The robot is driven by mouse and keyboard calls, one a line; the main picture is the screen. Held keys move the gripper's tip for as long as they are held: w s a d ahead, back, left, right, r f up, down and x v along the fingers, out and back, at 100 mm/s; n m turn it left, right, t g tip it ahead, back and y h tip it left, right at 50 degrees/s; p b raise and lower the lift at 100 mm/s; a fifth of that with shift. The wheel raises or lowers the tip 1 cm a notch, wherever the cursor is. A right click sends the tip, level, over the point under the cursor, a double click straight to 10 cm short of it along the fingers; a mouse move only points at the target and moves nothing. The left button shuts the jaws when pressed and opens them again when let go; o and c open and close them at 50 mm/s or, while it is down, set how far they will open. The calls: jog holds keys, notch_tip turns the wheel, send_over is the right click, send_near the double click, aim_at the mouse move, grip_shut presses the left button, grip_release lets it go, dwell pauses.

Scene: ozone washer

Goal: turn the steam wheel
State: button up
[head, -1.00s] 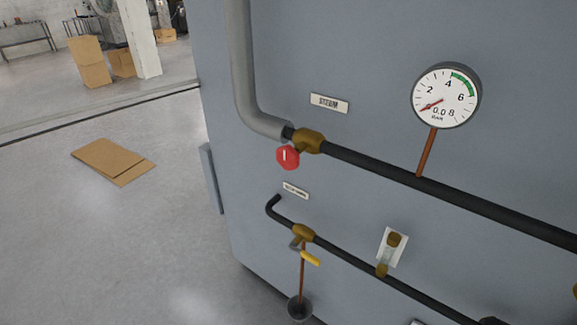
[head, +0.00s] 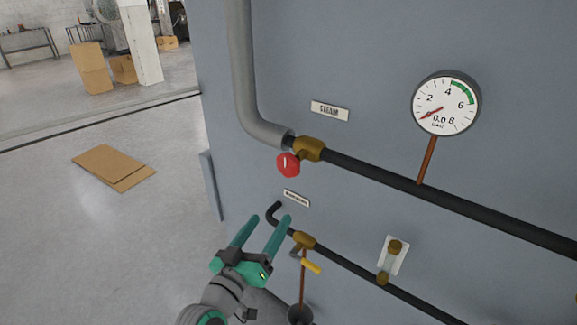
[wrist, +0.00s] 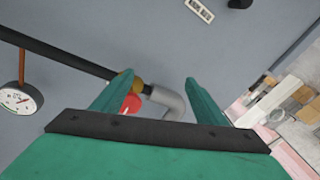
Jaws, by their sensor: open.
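The steam wheel (head: 288,163) is a small red handwheel with a white mark, on a brass valve (head: 311,148) in the upper dark pipe. A plate reading STEAM (head: 330,110) is above it. My gripper (head: 265,226) has green fingers and is open and empty, below the wheel in the head view, apart from it. In the wrist view the red wheel (wrist: 131,104) shows between the fingers, nearer the left one, which hides part of the valve area. The wheel also stands in front of the brass valve (wrist: 137,84) there.
A pressure gauge (head: 446,103) reads near zero, right of the wheel. Below runs a second pipe with a yellow-handled valve (head: 311,267), close to my gripper, and a sight glass (head: 392,261). A grey pipe (head: 243,70) rises at left. Flat cardboard (head: 114,167) lies on open floor.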

aim_at(286, 168)
notch_tip(286, 168, up, 12)
jog(key=a+m+g+h, duration=0.1)
jog(key=m+g+h, duration=0.1)
jog(key=m+h, duration=0.3)
jog(key=shift+m+y, duration=0.3)
jog(key=shift+y, duration=0.3)
jog(key=x, duration=1)
jog(key=shift+s+d+f, duration=0.1)
jog(key=shift+s+d, duration=0.05)
jog(key=shift+d, duration=0.05)
jog(key=c, duration=1.1)
